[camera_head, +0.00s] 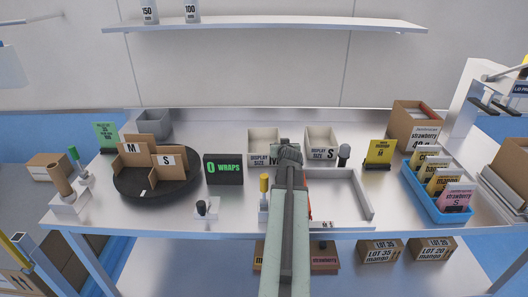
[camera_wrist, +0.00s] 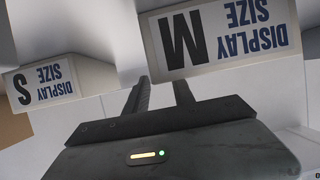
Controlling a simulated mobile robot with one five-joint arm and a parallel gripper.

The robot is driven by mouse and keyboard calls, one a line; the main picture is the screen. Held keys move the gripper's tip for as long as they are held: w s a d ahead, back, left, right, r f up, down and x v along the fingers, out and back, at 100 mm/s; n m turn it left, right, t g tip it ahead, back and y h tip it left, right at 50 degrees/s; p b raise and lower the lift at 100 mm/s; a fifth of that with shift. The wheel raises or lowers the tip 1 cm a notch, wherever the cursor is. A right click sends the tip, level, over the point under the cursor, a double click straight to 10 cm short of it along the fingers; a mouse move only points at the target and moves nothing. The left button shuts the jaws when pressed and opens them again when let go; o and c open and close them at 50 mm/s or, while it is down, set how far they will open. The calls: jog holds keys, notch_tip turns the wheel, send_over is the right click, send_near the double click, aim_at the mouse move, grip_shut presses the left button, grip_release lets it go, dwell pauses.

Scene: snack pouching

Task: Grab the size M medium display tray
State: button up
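The medium display tray (camera_head: 264,133) is a pale open box at the back middle of the table, labelled "DISPLAY SIZE M". In the wrist view its label (camera_wrist: 220,38) appears upside down, close up. My gripper (camera_head: 289,147) is at the tray's right side in the head view and covers part of its label. In the wrist view my gripper (camera_wrist: 160,88) has its two fingers apart. Contact with the tray wall cannot be told.
The small display tray (camera_head: 321,133), labelled S, stands just right of my gripper and also shows in the wrist view (camera_wrist: 42,82). A black "0 WRAPS" box (camera_head: 223,170) is left. A white-rimmed tray (camera_head: 365,195) is in front right. A shelf (camera_head: 270,24) hangs above.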

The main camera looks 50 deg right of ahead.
jog(key=x, duration=0.3)
jog(key=shift+d+f+b, duration=0.1)
jog(key=shift+f+b, duration=0.1)
jog(key=shift+b, duration=0.2)
jog(key=shift+r, duration=0.1)
grip_shut()
dwell(0.8)
